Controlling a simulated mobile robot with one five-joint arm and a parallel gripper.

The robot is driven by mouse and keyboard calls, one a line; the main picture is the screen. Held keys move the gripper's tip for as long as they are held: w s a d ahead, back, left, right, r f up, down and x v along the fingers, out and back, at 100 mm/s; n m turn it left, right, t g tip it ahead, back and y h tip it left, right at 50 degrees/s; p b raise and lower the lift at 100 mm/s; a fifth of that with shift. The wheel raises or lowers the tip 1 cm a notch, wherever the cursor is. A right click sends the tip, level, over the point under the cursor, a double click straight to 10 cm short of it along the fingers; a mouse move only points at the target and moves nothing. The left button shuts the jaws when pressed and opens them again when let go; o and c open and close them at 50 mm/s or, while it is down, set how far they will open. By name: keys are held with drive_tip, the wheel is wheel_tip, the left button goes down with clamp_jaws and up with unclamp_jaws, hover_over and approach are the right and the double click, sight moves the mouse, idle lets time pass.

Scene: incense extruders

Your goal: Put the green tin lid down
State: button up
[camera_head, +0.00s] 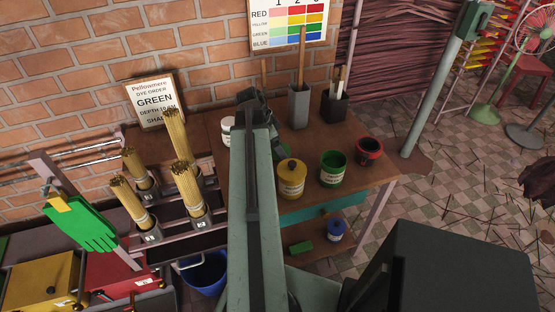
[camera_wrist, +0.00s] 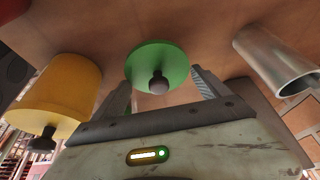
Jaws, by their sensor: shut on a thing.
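The green tin lid (camera_wrist: 152,58), a round disc with a dark knob, is between the two fingers of my gripper (camera_wrist: 160,84) in the wrist view. My gripper is shut on it. The brown table top (camera_wrist: 215,35) lies behind the lid; I cannot tell whether they touch.
The yellow tin (camera_head: 291,181) has its lid on and also shows in the wrist view (camera_wrist: 62,88). The red tin (camera_head: 369,152) stands at the right. A metal cylinder (camera_wrist: 275,65) is close to my gripper. Pots with sticks (camera_head: 299,107) stand at the back. Incense bundles (camera_head: 186,183) are at the left.

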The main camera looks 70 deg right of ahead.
wheel_tip(320, 180, down, 4)
drive_tip(key=b, duration=0.4)
drive_tip(key=shift+r, duration=0.3)
drive_tip(key=shift+f, duration=0.25)
drive_tip(key=o, duration=1.2)
drive_tip(key=shift+r, duration=0.1)
drive_tip(key=p+v, duration=1.1)
drive_tip(key=shift+s+r, duration=0.15)
drive_tip(key=shift+r, duration=0.25)
drive_tip(key=shift+w+a+r+p, duration=0.15)
drive_tip(key=shift+w+r+p, duration=0.1)
drive_tip(key=shift+p, duration=0.05)
